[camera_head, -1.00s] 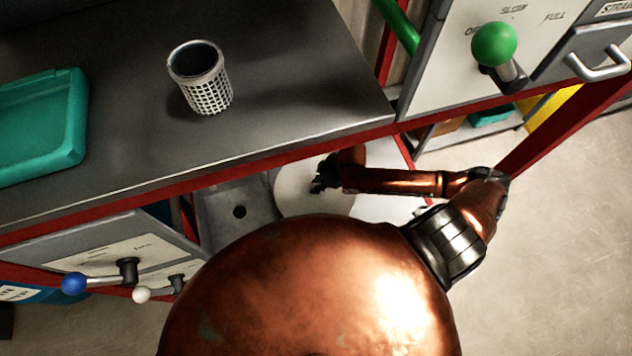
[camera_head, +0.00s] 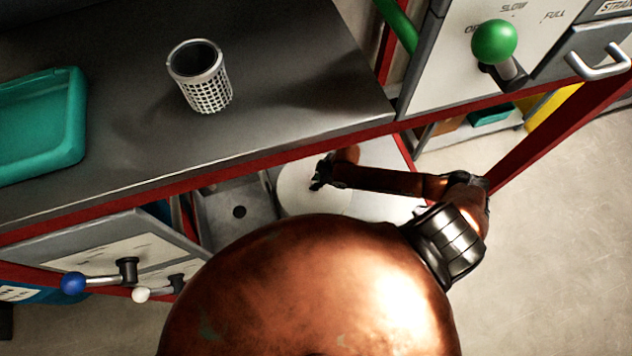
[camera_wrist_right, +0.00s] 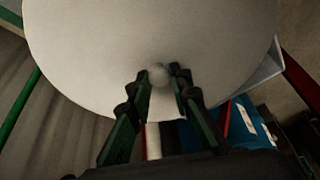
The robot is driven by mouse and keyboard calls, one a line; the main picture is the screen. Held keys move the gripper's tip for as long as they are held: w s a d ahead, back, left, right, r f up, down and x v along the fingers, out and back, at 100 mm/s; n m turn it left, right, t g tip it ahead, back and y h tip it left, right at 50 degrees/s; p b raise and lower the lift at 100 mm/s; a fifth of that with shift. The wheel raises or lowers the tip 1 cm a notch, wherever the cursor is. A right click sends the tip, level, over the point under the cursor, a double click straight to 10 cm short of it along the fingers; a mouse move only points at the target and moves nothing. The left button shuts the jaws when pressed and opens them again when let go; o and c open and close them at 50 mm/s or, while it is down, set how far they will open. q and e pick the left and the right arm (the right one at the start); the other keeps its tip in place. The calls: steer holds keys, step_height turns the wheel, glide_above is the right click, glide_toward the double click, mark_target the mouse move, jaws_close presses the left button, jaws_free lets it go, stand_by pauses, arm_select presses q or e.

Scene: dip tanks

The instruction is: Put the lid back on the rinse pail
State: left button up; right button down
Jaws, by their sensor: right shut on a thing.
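The lid is a pale round disc (camera_head: 308,198), partly hidden behind my own body in the head view. It fills the top of the right wrist view (camera_wrist_right: 110,45). My right gripper (camera_head: 319,172) is at the lid's upper side in the head view. In the right wrist view its fingers (camera_wrist_right: 160,78) are shut on the lid's small round knob. I cannot make out the rinse pail for certain, nor whether the lid touches anything beneath it. My left gripper is not in view.
A perforated metal basket (camera_head: 205,82) and a teal tray (camera_head: 70,155) stand on the dark bench. A red edge (camera_head: 290,155) runs along the bench close to my right forearm. Levers with green (camera_head: 493,42), blue (camera_head: 73,283) and white (camera_head: 140,294) knobs stick out from panels.

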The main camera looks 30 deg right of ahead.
steer(key=c, duration=1.8)
jaws_free()
steer(key=shift+o, duration=0.2)
steer(key=v, duration=1.2)
steer(key=shift+p, duration=0.35)
